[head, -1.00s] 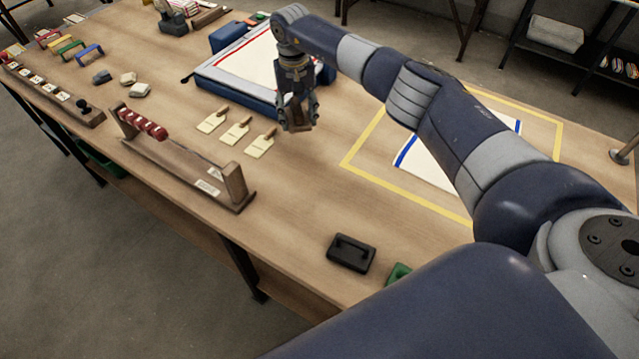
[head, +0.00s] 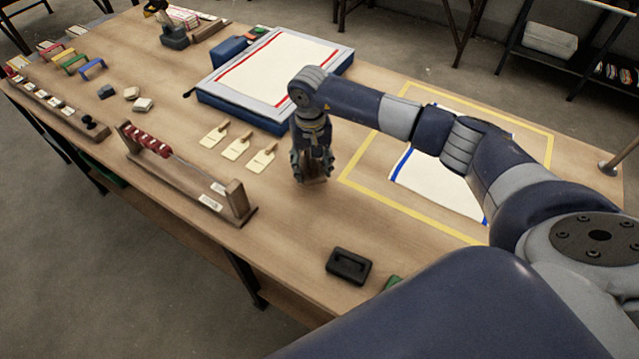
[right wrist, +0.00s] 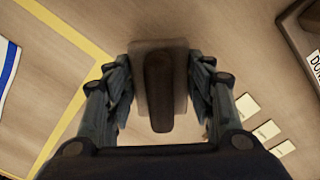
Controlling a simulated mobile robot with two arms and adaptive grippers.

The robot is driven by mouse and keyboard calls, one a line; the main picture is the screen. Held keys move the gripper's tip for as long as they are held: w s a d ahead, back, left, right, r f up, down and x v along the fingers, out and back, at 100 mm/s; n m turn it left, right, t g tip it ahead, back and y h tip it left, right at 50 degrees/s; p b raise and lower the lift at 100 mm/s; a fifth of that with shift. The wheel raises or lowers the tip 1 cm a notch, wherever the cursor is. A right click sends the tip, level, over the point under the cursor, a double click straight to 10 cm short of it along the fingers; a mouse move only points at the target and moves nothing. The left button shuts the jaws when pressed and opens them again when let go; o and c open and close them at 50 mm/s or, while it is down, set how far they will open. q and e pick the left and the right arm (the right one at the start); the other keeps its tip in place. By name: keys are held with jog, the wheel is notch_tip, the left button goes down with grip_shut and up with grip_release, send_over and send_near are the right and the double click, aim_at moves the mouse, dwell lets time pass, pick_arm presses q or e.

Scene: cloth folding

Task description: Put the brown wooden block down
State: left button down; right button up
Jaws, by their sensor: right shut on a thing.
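The brown wooden block (right wrist: 180,60), with a darker ridge-like handle along its middle, is between the fingers of my right gripper (right wrist: 160,95) in the right wrist view. In the head view my right gripper (head: 313,178) points down at the middle of the table, left of the yellow outline, shut on the block. The block is mostly hidden by the fingers there. It is at or very close to the tabletop; I cannot tell whether it touches. My left gripper is not in view.
Three cream tags (head: 237,148) lie left of the gripper. A blue-framed board (head: 240,109) is behind. A yellow outline (head: 410,205) surrounds a white cloth (head: 440,185) at right. A black handled block (head: 349,266) and a rack with red beads (head: 190,180) are nearer. Bare wood lies between them.

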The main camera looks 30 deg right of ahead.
aim_at(319, 198)
jog(key=s, duration=0.1)
jog(key=s+p, duration=0.1)
jog(key=s, duration=0.1)
jog(key=s+p, duration=0.1)
jog(key=s, duration=0.1)
jog(key=shift+a+f, duration=0.1)
jog(key=shift+a, duration=0.15)
notch_tip(319, 198, down, 3)
jog(key=shift+f+p, duration=0.15)
jog(key=shift+p, duration=0.6)
jog(key=shift+w+f, duration=0.1)
jog(key=shift+f, duration=0.1)
jog(key=shift+f, duration=0.1)
jog(key=shift+f+b, duration=0.1)
jog(key=shift+b, duration=0.2)
jog(key=o, duration=1.1)
